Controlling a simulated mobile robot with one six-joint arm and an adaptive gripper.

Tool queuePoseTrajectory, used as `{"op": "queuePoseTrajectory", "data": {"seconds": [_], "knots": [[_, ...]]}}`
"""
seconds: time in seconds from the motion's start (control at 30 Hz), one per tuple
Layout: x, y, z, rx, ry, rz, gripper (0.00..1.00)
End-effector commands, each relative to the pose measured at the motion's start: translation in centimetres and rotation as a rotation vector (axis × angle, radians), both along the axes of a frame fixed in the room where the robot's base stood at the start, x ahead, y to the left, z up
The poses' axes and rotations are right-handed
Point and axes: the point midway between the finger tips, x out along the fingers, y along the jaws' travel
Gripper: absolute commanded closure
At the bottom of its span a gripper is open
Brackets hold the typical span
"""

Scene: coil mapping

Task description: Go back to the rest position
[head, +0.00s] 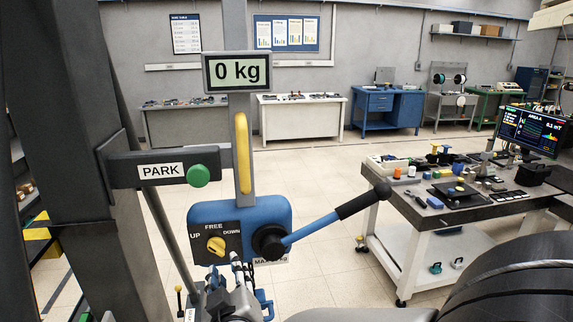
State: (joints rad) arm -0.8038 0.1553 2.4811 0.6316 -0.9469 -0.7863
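A narrow grey and black mechanism, which looks like my gripper (238,262), rises from the bottom edge just below the blue control box (211,213). It overlaps the box's lower edge; I cannot tell whether it touches. Its fingers are too small and cluttered to show whether they are open, and nothing held is clear. The yellow knob (216,245) sits among the words UP, FREE and DOWN. A blue lever (310,228) with a black grip slants up to the right. A display (237,72) above reads 0 kg.
A grey arm marked PARK (125,170) with a green knob (198,176) joins a dark column at left. A bench (480,212) with parts and a monitor (528,131) stands at right. A large dark rounded body (515,265) fills the lower right. Tiled floor is open behind.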

Motion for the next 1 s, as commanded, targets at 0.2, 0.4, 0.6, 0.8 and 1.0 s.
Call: {"op": "queuePoseTrajectory", "data": {"seconds": [0.2,0.4,0.6,0.8,1.0], "knots": [[-1.1,-6.4,1.3,0.167,0.315,-0.011,0.69],[-6.3,-13.9,1.1,0.224,0.592,-0.116,0.69],[-14.2,-22.0,0.1,0.243,0.834,-0.348,0.69],[-20.4,-26.6,-0.6,0.256,0.972,-0.546,0.69],[-22.0,-27.5,-0.8,0.258,1.006,-0.597,0.69]]}}
